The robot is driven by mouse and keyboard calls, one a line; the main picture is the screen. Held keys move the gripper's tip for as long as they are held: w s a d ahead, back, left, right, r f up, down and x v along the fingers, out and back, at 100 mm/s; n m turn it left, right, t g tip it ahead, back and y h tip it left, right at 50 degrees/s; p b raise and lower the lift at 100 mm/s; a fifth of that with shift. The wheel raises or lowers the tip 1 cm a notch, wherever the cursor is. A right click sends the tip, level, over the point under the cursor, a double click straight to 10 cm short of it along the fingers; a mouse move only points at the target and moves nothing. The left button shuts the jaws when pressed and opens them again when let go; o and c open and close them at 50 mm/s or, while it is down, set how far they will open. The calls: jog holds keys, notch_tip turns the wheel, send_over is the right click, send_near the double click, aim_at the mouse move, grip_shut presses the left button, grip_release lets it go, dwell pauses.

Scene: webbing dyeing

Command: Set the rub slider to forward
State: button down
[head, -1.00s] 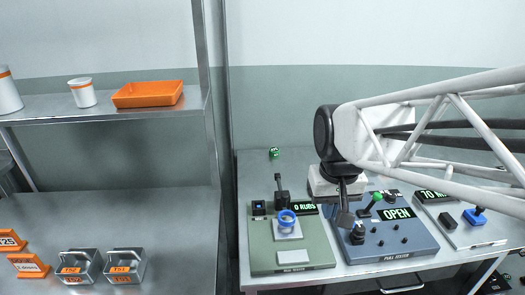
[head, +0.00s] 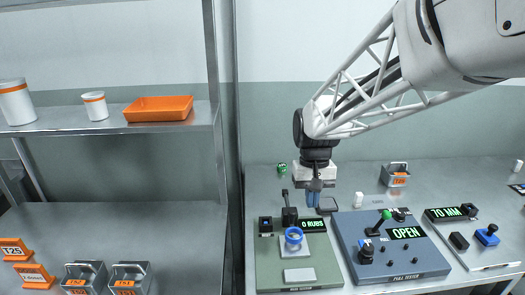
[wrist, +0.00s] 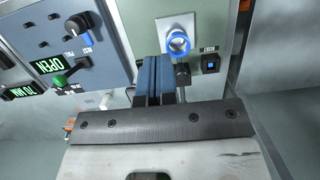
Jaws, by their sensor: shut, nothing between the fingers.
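The green rub tester (head: 318,262) stands on the bench, with a "0 RUBS" display (head: 312,225), a black upright arm (head: 289,215), a blue ring (head: 293,236) over a pale plate and a small black switch box (head: 265,224). The wrist view shows the blue ring (wrist: 178,42) and the switch box (wrist: 210,63). I cannot tell for certain which part is the rub slider. My gripper (head: 313,200) points down behind the tester's display. Its blue fingers (wrist: 152,82) are shut and empty, beside a black post (wrist: 183,78); contact is unclear.
The blue pull tester (head: 390,262), with a green-knobbed lever and an "OPEN" display, stands right of the rub tester. A metal tin (head: 395,175) stands behind. A shelf post (head: 222,150) is at left.

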jog(key=g, duration=0.2)
send_over(296, 228)
jog(key=w, duration=0.2)
jog(key=f, duration=0.6)
jog(key=shift+s+a, duration=0.1)
jog(key=shift+a, duration=0.2)
jog(key=shift+x, duration=5)
jog(key=shift+s, duration=0.15)
jog(key=shift+s, duration=5.75)
jog(key=shift+r, duration=0.15)
jog(key=v, duration=1)
